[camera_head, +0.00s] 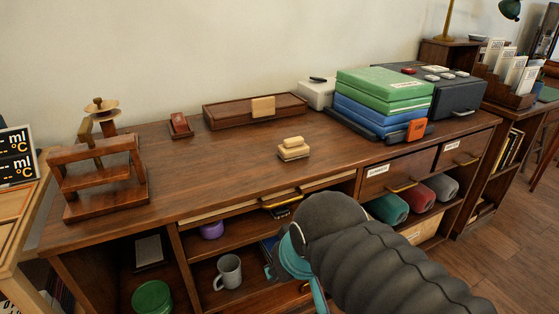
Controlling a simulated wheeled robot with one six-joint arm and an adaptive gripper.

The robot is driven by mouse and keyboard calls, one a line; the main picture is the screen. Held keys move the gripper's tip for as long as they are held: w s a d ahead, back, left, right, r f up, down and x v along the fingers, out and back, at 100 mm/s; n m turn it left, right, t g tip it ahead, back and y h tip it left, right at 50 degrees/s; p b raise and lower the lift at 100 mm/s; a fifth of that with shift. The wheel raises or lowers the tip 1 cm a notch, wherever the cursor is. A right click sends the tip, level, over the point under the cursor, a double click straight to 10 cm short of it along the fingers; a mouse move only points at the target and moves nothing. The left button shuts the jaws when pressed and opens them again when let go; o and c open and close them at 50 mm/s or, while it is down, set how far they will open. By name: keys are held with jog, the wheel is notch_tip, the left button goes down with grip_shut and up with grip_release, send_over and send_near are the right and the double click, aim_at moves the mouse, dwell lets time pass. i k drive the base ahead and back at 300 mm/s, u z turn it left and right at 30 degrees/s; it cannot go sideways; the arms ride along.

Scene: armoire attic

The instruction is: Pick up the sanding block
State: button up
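A small pale tan block with a raised, rounded top (293,149), which looks like the sanding block, lies on the wooden desk top (230,165) near the middle. It stands apart from other things. My dark ribbed arm reaches in from the lower right. The teal parts at its end, which look like my gripper (290,265), are in front of the open shelves, below and in front of the block and apart from it. The fingertips are not clear, and I cannot tell whether they are open or shut.
A long wooden box (225,117) with a tan piece (263,107) on its front stands behind the block. Green and blue cases (385,92) are stacked to the right. A wooden stand (100,165) is at left. The desk around the block is clear. A grey mug (229,271) sits below.

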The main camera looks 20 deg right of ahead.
aim_at(293, 148)
jog(key=z, duration=0.55)
jog(key=k, duration=1.25)
jog(key=z, duration=0.75)
jog(key=i, duration=1.55)
jog(key=u, duration=0.9)
